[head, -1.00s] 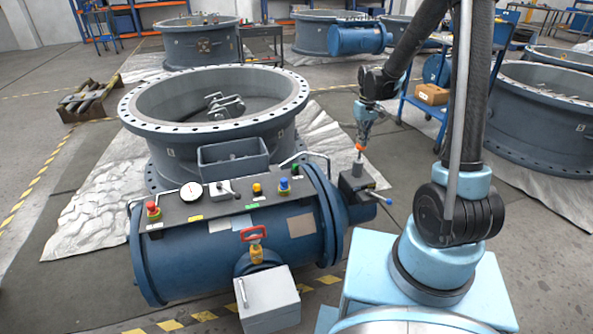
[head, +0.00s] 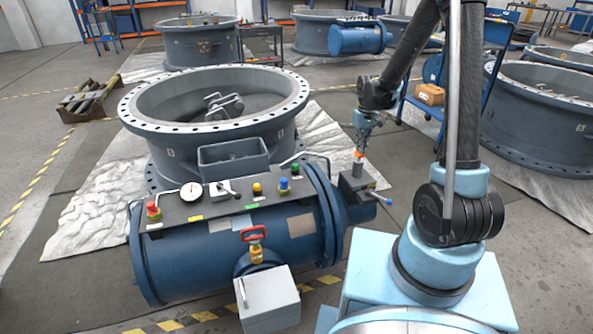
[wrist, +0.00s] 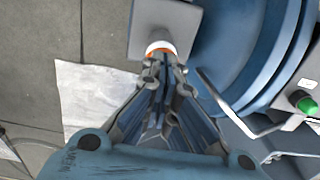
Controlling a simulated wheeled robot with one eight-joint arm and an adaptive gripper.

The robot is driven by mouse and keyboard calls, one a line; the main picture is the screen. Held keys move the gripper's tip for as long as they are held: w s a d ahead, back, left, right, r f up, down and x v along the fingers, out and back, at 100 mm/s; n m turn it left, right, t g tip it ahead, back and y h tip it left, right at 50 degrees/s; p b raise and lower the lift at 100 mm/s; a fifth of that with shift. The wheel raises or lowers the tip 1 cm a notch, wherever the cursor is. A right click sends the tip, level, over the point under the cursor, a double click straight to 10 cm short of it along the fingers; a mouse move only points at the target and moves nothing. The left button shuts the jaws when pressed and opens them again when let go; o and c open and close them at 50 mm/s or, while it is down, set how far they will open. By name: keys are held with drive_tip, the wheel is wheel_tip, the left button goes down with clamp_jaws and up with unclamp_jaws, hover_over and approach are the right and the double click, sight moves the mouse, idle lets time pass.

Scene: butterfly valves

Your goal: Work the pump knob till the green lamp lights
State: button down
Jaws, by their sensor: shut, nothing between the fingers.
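The pump knob (head: 358,167) is a short grey post with an orange band at its top. It stands on the grey block at the right end of the blue cylinder. In the wrist view, the orange-and-white top (wrist: 160,47) shows at my fingertips. My gripper (head: 361,146) points down onto the knob from above, its fingers shut with nothing between them; it fills the middle of the wrist view (wrist: 165,62). The fingertips look to be at the knob's top, though contact is hard to tell. The green lamp (head: 295,169) is on the panel; I cannot tell whether it is lit.
A blue-tipped lever (head: 380,197) sticks out beside the knob. A bent metal rail (head: 312,157) runs near the green lamp. The panel carries a gauge (head: 191,191), a red button (head: 152,210), and yellow and blue parts. A large flanged ring (head: 215,105) stands behind.

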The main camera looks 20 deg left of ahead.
idle(0.4)
drive_tip(key=shift+r, duration=1.7)
drive_tip(key=shift+f, duration=1.75)
drive_tip(key=shift+r, duration=1.85)
wheel_tip(320, 180, up, 8)
